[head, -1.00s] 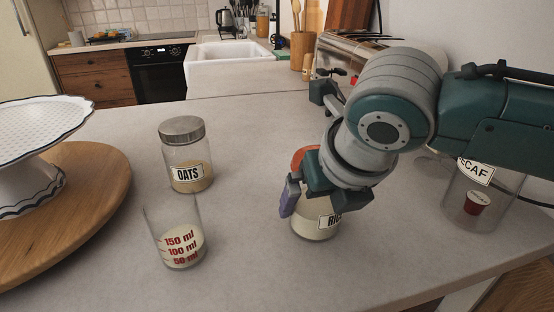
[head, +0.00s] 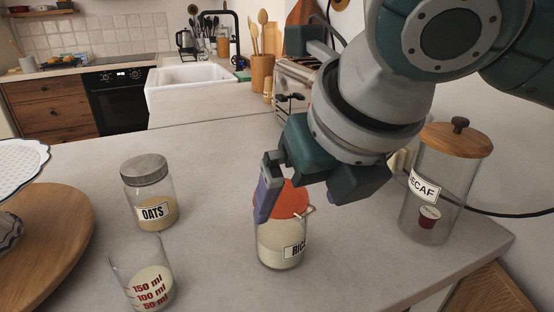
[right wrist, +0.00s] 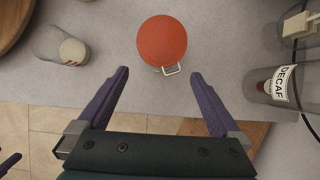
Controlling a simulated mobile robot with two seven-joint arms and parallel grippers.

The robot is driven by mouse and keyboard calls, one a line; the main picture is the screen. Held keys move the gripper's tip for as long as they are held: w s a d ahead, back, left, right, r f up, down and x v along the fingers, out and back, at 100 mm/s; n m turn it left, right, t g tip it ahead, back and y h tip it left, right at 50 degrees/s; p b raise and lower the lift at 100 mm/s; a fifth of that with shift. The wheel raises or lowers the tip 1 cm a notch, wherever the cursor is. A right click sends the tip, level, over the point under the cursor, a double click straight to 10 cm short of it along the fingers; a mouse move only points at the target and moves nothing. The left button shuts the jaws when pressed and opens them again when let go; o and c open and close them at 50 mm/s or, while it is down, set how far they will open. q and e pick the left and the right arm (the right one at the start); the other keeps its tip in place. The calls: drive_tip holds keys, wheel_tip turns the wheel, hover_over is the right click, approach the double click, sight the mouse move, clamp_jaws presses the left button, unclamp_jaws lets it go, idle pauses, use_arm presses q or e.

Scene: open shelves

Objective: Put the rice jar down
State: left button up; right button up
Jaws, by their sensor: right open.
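The rice jar (head: 281,245) stands upright on the counter, a clear jar with an orange-red lid, a wire clasp and pale contents. Its lid (right wrist: 162,41) shows from above in the right wrist view. My right gripper (right wrist: 160,75) is open, with its purple fingers spread and nothing between them. The lid lies just beyond the fingertips, apart from them in that view. In the head view the right gripper (head: 290,200) hangs over the jar and hides part of its lid. My left gripper is not in the head view.
An oats jar (head: 148,192) and a measuring cup (head: 143,278) stand left of the rice jar. A decaf jar (head: 432,190) with a wooden lid stands at the right. A round wooden board (head: 55,245) is at the left. Bare counter (head: 220,170) lies between.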

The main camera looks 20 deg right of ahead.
drive_tip(key=s+a+f+m+y, duration=0.4)
drive_tip(key=s+m, duration=0.5)
drive_tip(key=m, duration=0.9)
drive_tip(key=s+d+f+m+g+h, duration=0.1)
drive_tip(key=s+d+m, duration=0.3)
drive_tip(key=m, duration=0.4)
drive_tip(key=s+d+f+m+g+h, duration=0.1)
drive_tip(key=s+d+f+m+h, duration=0.2)
drive_tip(key=s+d+m, duration=0.2)
drive_tip(key=s+m, duration=0.1)
drive_tip(key=m, duration=0.2)
drive_tip(key=shift+s+f+m, duration=0.25)
drive_tip(key=shift+f+m, duration=0.05)
drive_tip(key=shift+f, duration=0.05)
drive_tip(key=shift+c, duration=0.2)
